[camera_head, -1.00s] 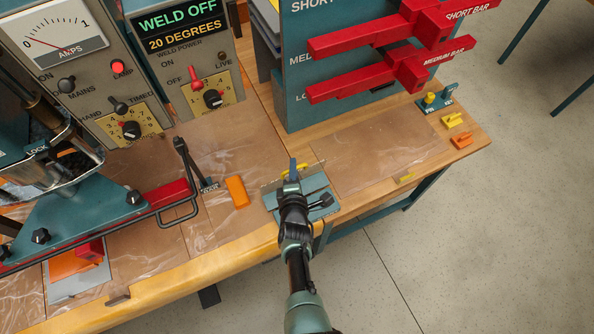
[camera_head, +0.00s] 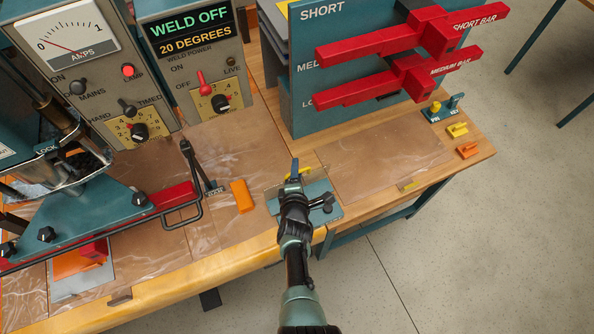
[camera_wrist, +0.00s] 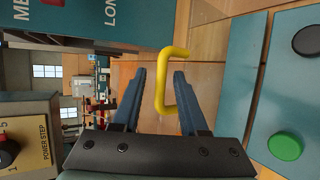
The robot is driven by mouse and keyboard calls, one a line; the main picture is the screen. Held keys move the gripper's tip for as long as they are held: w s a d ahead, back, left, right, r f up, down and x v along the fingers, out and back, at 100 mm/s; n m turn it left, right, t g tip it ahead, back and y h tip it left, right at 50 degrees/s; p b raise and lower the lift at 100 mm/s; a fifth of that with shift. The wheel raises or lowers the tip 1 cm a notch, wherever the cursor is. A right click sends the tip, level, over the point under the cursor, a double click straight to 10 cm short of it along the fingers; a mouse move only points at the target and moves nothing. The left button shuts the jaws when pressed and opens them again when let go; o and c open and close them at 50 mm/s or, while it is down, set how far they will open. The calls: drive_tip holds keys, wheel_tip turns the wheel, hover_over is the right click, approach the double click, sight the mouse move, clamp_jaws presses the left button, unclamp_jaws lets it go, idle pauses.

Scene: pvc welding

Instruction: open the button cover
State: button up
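The button box is a teal panel (camera_head: 326,206) at the front edge of the bench, below my gripper in the head view. In the wrist view it is at the right, with a green button (camera_wrist: 285,146) and a black button (camera_wrist: 308,40). A yellow bent handle (camera_wrist: 162,82) stands beside it; a bit of it shows in the head view (camera_head: 303,170). A clear cover seems to lie over the box, but its edges are hard to make out. My gripper (camera_wrist: 160,76) is open, with the handle between its blue fingers, nearer the right one. Firm contact is not visible.
An orange block (camera_head: 241,196) and a black lever (camera_head: 197,165) are left of the box. A teal rack (camera_head: 310,107) with red bars (camera_head: 370,90) stands behind. Small yellow (camera_head: 457,130) and orange (camera_head: 467,150) pieces lie at the right.

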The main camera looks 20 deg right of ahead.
drive_tip(key=shift+s, duration=0.15)
drive_tip(key=p+v, duration=1)
drive_tip(key=v, duration=0.2)
drive_tip(key=shift+s+a+r+p, duration=0.2)
drive_tip(key=shift+r+p, duration=0.1)
drive_tip(key=shift+p, duration=0.05)
